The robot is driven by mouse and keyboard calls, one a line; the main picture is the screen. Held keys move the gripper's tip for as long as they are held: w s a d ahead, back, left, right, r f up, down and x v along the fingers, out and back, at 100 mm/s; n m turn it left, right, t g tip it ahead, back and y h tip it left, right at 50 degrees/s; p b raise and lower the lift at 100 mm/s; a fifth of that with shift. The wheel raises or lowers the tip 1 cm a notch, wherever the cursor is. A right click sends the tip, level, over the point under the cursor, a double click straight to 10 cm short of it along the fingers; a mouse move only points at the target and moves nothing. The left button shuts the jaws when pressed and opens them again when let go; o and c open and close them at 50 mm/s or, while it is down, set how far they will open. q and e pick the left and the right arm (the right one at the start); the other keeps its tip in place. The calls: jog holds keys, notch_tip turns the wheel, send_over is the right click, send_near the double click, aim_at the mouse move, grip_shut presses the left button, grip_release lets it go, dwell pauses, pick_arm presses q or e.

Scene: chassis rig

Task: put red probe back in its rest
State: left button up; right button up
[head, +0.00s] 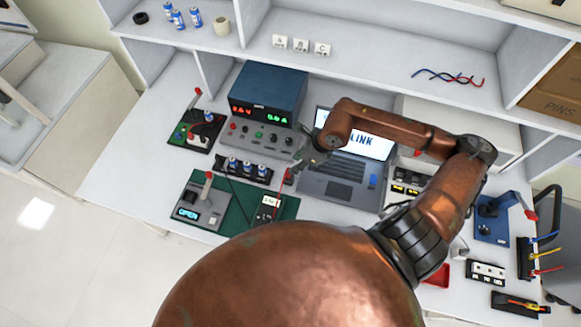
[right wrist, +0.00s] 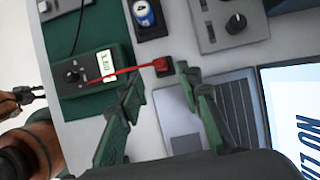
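The red probe (right wrist: 160,64) shows in the right wrist view as a short red piece at the end of a red lead, at a small dark block (right wrist: 167,71). I cannot tell whether it is seated in that block. The lead runs to the multimeter (right wrist: 97,66) on the green mat. In the head view the probe (head: 288,176) is by the laptop's left edge. My right gripper (right wrist: 160,97) is open and empty, its fingers apart near the probe; it also shows in the head view (head: 308,157). My left gripper (right wrist: 22,99) shows small at the left edge of the right wrist view.
The laptop (head: 338,187) stands right of the probe. Blue cells in a dark holder (head: 245,172) and a power supply (head: 268,90) lie behind. A grey box with a lever (head: 203,207) sits left on the mat (head: 235,222). My right arm hides the front of the bench.

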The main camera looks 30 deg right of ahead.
jog(key=v, duration=0.4)
jog(key=shift+s+d+r, duration=0.1)
jog(key=shift+r, duration=0.1)
dwell(0.4)
